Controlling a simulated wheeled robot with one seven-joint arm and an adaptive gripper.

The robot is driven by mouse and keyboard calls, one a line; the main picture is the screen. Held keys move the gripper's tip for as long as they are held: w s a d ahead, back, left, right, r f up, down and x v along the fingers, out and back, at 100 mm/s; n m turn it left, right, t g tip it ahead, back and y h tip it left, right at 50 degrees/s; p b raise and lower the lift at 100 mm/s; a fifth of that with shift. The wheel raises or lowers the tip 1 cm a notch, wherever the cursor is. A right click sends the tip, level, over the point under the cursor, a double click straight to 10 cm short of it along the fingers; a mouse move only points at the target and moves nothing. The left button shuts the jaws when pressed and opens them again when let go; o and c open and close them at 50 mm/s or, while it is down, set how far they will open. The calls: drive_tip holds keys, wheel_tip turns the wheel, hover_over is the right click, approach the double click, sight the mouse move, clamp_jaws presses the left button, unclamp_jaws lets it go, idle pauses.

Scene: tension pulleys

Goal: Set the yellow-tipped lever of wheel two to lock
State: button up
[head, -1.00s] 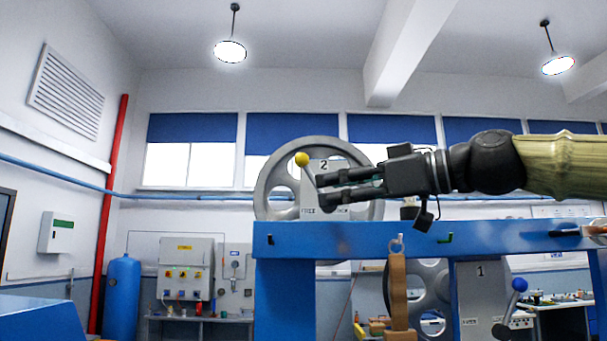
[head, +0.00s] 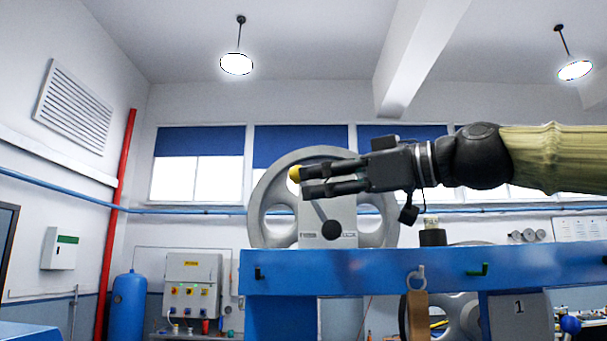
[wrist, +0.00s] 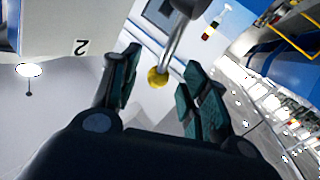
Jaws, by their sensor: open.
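Wheel two is the large grey spoked wheel (head: 265,190) behind a grey plate (head: 343,213) on the blue beam. Its lever (head: 319,211) rises from a dark round pivot and leans up to the left, the side marked FREE in the earlier head view. The lever's yellow tip (head: 294,174) is at my gripper's fingertips (head: 304,180), partly hidden by the upper finger. In the wrist view, the yellow tip (wrist: 158,78) lies between my open fingers, on the end of a curved metal rod. I cannot tell whether a finger touches it.
The blue beam (head: 400,268) runs below my gripper, with small hooks and a hanging wooden tag (head: 418,316). Plate one (head: 520,318) and its blue-tipped lever (head: 570,325) are at lower right. The space left of the yellow tip is open.

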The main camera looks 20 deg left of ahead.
sight(304, 183)
drive_tip(key=p+x, duration=0.1)
drive_tip(key=x, duration=0.3)
drive_tip(key=shift+s+r, duration=0.1)
drive_tip(key=shift+d, duration=0.1)
drive_tip(key=shift+c, duration=0.5)
clamp_jaws()
